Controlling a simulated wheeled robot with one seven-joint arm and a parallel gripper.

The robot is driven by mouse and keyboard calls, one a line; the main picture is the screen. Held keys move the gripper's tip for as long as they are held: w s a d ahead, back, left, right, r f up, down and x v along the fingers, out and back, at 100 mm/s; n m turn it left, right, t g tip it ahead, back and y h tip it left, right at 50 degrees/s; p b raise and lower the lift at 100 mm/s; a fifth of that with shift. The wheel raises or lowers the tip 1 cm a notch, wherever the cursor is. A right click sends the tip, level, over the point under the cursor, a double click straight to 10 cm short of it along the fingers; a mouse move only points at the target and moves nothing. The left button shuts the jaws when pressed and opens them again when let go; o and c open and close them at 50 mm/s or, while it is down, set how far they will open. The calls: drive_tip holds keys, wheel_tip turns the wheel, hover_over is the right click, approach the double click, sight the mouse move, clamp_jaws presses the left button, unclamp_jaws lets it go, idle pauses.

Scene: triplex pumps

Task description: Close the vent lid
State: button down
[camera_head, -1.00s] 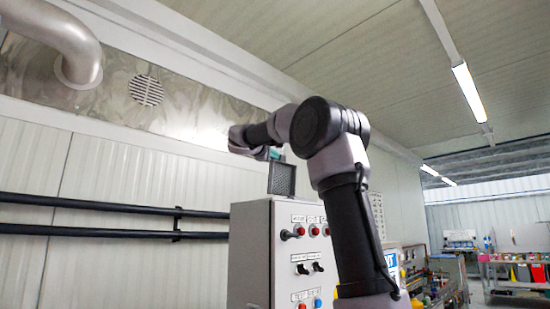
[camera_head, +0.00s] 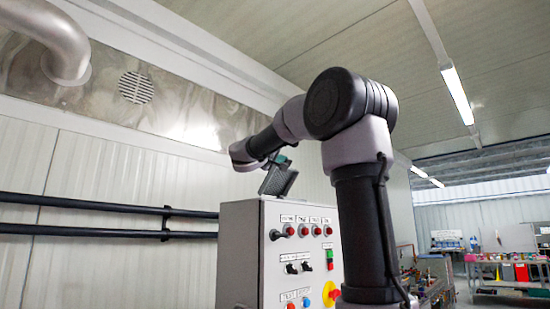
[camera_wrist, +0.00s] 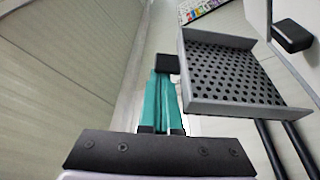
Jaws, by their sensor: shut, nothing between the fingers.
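The vent lid (camera_head: 279,179) is a dark perforated panel standing on top of the grey control cabinet (camera_head: 238,250). It is raised and leans to the right in the head view. In the wrist view the lid (camera_wrist: 226,76) shows its holed face and grey rim, right of my fingers. My gripper (camera_wrist: 167,64) has teal fingers with dark tips, shut and empty, close beside the lid's left edge. In the head view my gripper (camera_head: 281,161) is at the lid's upper edge. I cannot tell whether it touches. The vent opening is not visible.
The cabinet front has red buttons (camera_head: 303,230), black switches (camera_head: 298,267) and a yellow-and-red knob (camera_head: 331,294). Two black pipes (camera_head: 100,204) run along the wall to the left. A metal duct (camera_head: 67,48) hangs at the upper left. Open air surrounds the lid's left side.

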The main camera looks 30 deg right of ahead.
drive_tip(key=shift+s+d+f, duration=0.3)
drive_tip(key=shift+s+f, duration=0.6)
drive_tip(key=shift+f, duration=0.35)
drive_tip(key=shift+s+d+f, duration=0.3)
drive_tip(key=shift+s+f, duration=0.55)
drive_tip(key=shift+f, duration=0.35)
drive_tip(key=shift+s+d+f, duration=0.3)
drive_tip(key=shift+s+f, duration=0.6)
drive_tip(key=shift+f, duration=0.35)
